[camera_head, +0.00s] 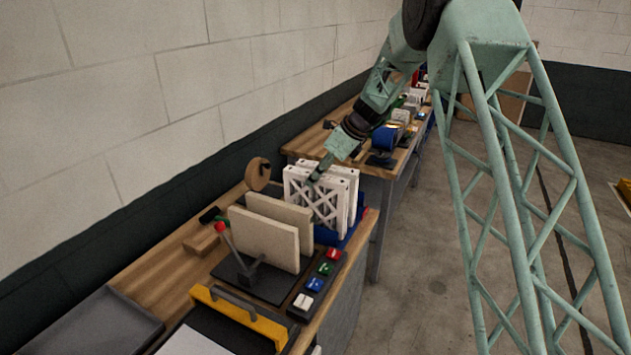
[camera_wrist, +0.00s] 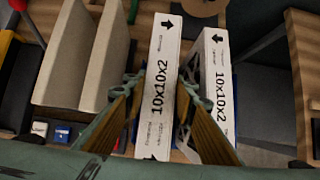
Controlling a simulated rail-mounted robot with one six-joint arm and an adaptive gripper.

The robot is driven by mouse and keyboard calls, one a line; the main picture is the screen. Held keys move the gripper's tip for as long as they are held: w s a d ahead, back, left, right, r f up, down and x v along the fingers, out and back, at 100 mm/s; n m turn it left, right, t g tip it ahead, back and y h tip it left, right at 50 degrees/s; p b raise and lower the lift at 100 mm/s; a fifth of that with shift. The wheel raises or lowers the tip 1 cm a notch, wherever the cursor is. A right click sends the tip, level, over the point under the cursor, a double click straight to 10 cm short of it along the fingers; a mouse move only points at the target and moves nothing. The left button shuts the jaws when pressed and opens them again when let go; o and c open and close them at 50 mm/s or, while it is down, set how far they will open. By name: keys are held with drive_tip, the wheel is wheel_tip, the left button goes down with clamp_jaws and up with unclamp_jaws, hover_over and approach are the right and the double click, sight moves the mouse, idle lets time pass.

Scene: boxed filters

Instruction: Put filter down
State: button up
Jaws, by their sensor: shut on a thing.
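White boxed filters with lattice sides stand upright in a blue holder (camera_head: 328,238) on the near bench in the head view. My gripper (camera_head: 316,177) comes down from above onto the front filter (camera_head: 303,200). In the wrist view my gripper (camera_wrist: 160,88) has its two fingers on either side of a filter (camera_wrist: 162,60) marked 10x10x2 and is shut on it. A second 10x10x2 filter (camera_wrist: 217,85) stands just to its right, separated by a narrow gap. The bottom of the held filter is hidden, so I cannot tell whether it touches the holder.
Two beige panels (camera_head: 264,238) stand upright beside the filters, also at left in the wrist view (camera_wrist: 65,55). A red-knobbed lever (camera_head: 221,228), coloured blocks (camera_head: 324,268) and a yellow-handled item (camera_head: 232,312) are nearby. A grey tray (camera_head: 108,322) lies front left.

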drive_tip(key=shift+f, duration=0.7)
drive_tip(key=o, duration=1.2)
drive_tip(key=shift+v, duration=6.1)
